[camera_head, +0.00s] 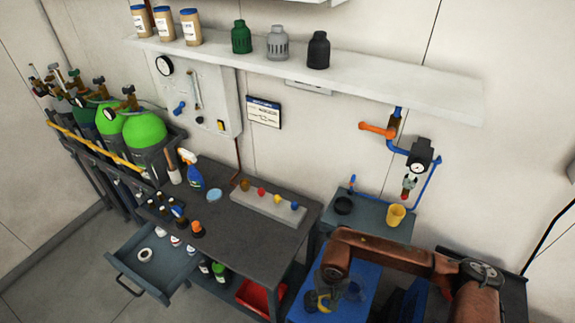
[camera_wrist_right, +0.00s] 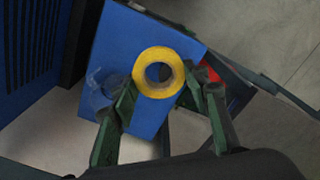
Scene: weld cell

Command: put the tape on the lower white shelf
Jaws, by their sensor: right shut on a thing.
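A yellow tape roll (camera_wrist_right: 158,73) sits between the fingertips of my right gripper (camera_wrist_right: 158,91) in the right wrist view, with its hole facing the camera. The gripper is shut on it. In the head view my right gripper (camera_head: 337,282) is low at the bottom centre, over a blue surface, and only a bit of the yellow tape (camera_head: 323,302) shows. The lower white shelf (camera_head: 400,84) runs along the wall, well above the gripper. My left gripper is in neither view.
Jars (camera_head: 165,25) and green, grey and black bottles (camera_head: 278,43) stand on the shelf; its right end is bare. Blue pipes with a gauge (camera_head: 420,150) hang below that end. A yellow cup (camera_head: 396,216) stands near my arm. An open drawer (camera_head: 165,270) holds a white ring.

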